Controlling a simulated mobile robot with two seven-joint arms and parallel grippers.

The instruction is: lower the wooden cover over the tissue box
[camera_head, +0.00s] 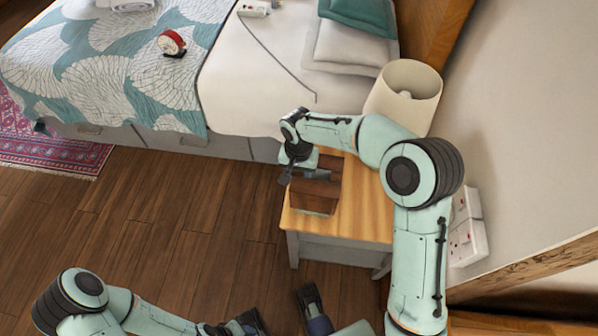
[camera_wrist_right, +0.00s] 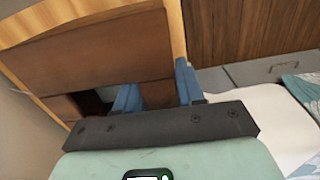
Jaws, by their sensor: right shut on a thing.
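The brown wooden cover (camera_head: 325,192) is at the front left of the bedside table (camera_head: 357,215). My right gripper (camera_head: 300,171) is above it and shut on it. In the right wrist view the cover (camera_wrist_right: 105,60) fills the upper left, with a dark opening near the fingers (camera_wrist_right: 157,88). I cannot pick out the tissue box; the cover and gripper may hide it. A thin pale strip shows at the cover's lower front edge, but I cannot tell what it is. My left gripper (camera_head: 281,309) is open and empty, low at the front over the floor.
A cream lamp (camera_head: 407,92) stands at the back of the bedside table. The bed (camera_head: 245,88) is behind and left, with pillows and a red clock (camera_head: 171,43). A wall with sockets (camera_head: 466,239) is on the right.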

